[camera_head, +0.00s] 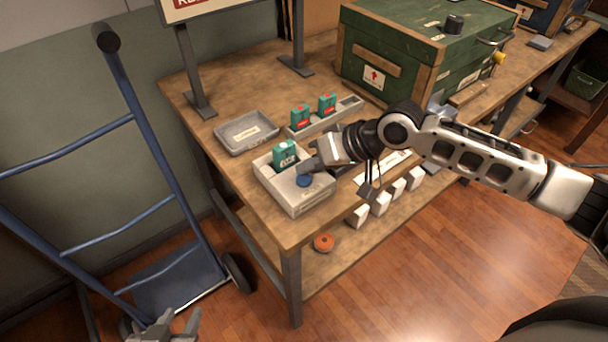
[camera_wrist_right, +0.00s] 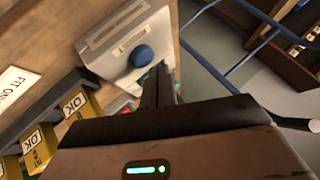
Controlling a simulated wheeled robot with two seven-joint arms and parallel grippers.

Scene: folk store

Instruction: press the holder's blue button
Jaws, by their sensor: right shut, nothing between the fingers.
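The holder (camera_head: 300,203) is a pale grey box at the table's front left corner, with a round blue button (camera_head: 304,181) on top. A green pack (camera_head: 286,155) stands upright in its back part. My right gripper (camera_head: 306,166) is shut and empty, its tips above the holder, close behind the button. In the right wrist view the blue button (camera_wrist_right: 142,55) shows beside the shut fingers (camera_wrist_right: 160,70); contact cannot be told. My left gripper (camera_head: 170,322) is low at the bottom edge, away from the table, its fingers apart and empty.
A grey tray (camera_head: 247,136) and a long rack (camera_head: 325,122) with two green packs lie behind the holder. A green chest (camera_head: 410,55) stands further back. A blue hand truck (camera_head: 150,150) stands at left.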

